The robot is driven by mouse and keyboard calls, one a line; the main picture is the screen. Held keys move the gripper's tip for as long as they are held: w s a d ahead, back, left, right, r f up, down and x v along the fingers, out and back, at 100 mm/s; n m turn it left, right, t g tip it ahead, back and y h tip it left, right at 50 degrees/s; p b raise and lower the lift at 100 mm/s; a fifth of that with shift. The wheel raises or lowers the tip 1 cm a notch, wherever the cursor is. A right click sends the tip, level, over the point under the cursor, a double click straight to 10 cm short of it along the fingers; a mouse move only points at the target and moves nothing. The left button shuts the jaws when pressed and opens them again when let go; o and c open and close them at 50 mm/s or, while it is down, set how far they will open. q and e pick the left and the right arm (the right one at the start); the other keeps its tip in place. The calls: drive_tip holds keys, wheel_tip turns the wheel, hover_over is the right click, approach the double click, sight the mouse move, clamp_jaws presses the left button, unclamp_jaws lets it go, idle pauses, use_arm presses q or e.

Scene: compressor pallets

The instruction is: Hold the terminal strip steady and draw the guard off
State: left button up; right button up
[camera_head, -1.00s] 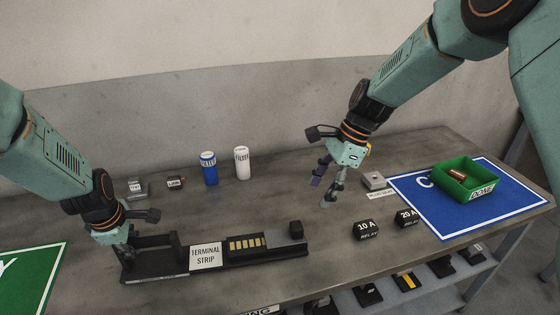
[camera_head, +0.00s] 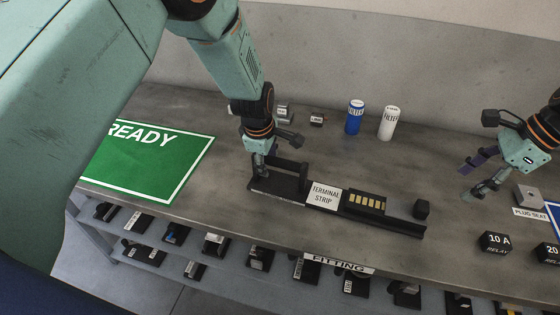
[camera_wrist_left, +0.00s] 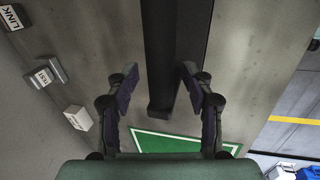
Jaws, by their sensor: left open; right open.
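The black terminal strip (camera_head: 407,228) lies lengthwise on the table, with a white "TERMINAL STRIP" label (camera_head: 324,193). A dark block with gold contacts (camera_head: 367,201) sits right of the label, a small black knob (camera_head: 421,209) near the right end, and a raised black bar (camera_head: 290,167) at the left. I cannot tell which part is the guard. My left gripper (camera_head: 262,172) is at the strip's left end. In the left wrist view its open fingers (camera_wrist_left: 163,86) stand either side of the strip (camera_wrist_left: 162,50), with gaps. My right gripper (camera_head: 470,180) is open and empty, right of the strip.
A blue can (camera_head: 355,117) and white can (camera_head: 388,123) stand behind the strip. A plug seat (camera_head: 528,196) and a 10 A relay (camera_head: 495,243) are at the right. The green READY mat (camera_head: 150,160) is at the left. Several parts sit on the lower shelf (camera_head: 230,262).

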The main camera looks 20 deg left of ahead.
use_arm(q)
drive_tip(key=v, duration=1.2)
drive_tip(key=shift+s+f, duration=0.1)
